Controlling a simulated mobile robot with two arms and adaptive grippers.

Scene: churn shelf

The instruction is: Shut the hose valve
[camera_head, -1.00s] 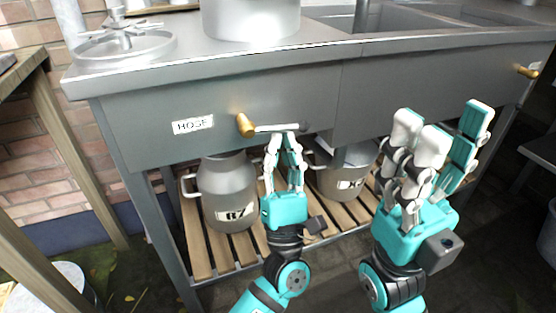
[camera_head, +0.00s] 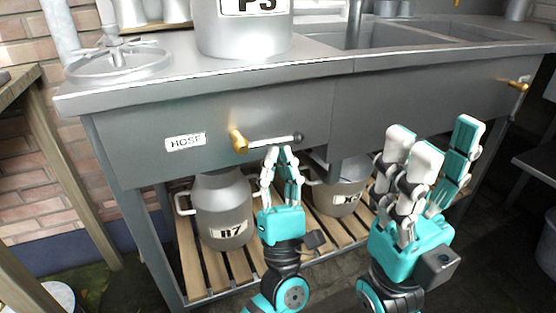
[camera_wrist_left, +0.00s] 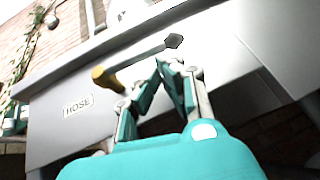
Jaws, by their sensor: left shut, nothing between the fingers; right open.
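The hose valve is on the steel counter's front panel, right of the HOSE label (camera_head: 185,142). It has a brass body (camera_head: 238,141) and a grey lever (camera_head: 272,143) lying nearly level and pointing right. In the left wrist view the lever (camera_wrist_left: 140,57) runs from the brass body (camera_wrist_left: 106,80) to a dark knob. My left gripper (camera_head: 279,150) is shut and empty, its fingertips just below the lever; whether they touch it I cannot tell. It also shows in the left wrist view (camera_wrist_left: 165,62). My right gripper (camera_head: 430,140) is open and empty, in front of the panel further right.
Milk churns marked B7 (camera_head: 222,208) and X (camera_head: 340,188) stand on the slatted lower shelf (camera_head: 205,272). A churn (camera_head: 242,38) and a handwheel (camera_head: 117,62) are on the counter. Another brass valve (camera_head: 519,86) is at the far right. A wooden table (camera_head: 60,170) stands left.

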